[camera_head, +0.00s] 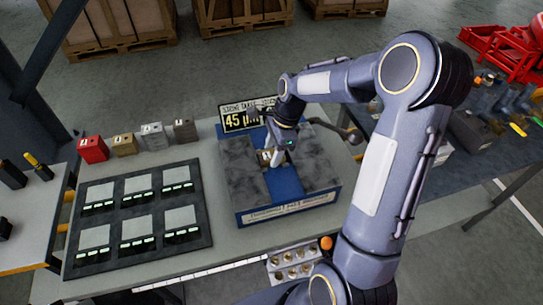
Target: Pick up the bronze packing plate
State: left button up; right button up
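A row of small labelled blocks stands at the back left of the table; the tan one (124,145), between a red block (93,149) and a light grey block (154,136), is bronze-like in colour. My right gripper (272,163) points down over the blue middle strip of a dark stone-topped stand, to the right of this row. A small pale, tan-looking piece shows at its fingers; I cannot tell whether it is held. The fingers are too small to read as open or shut. My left gripper is not in view.
A black tray (146,203) with several grey pads and lit displays lies at the left. The blue-based stand (290,208) has a "45 µm" sign (243,120) behind it. A metal panel with round knobs (292,266) is at the front. My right arm covers the table's right part.

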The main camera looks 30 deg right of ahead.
jog(key=c, duration=0.7)
jog(key=shift+r, duration=0.1)
jog(key=shift+w, duration=0.1)
jog(key=shift+c, duration=0.2)
jog(key=shift+r, duration=0.55)
jog(key=s+a+r+b, duration=0.2)
jog(key=s+a+r, duration=0.1)
jog(key=s+r, duration=0.8)
jog(key=s, duration=0.2)
jog(key=shift+s+a+r+b, duration=0.25)
jog(key=shift+s+r+b, duration=0.05)
jog(key=shift+s+r, duration=0.1)
jog(key=shift+w, duration=0.1)
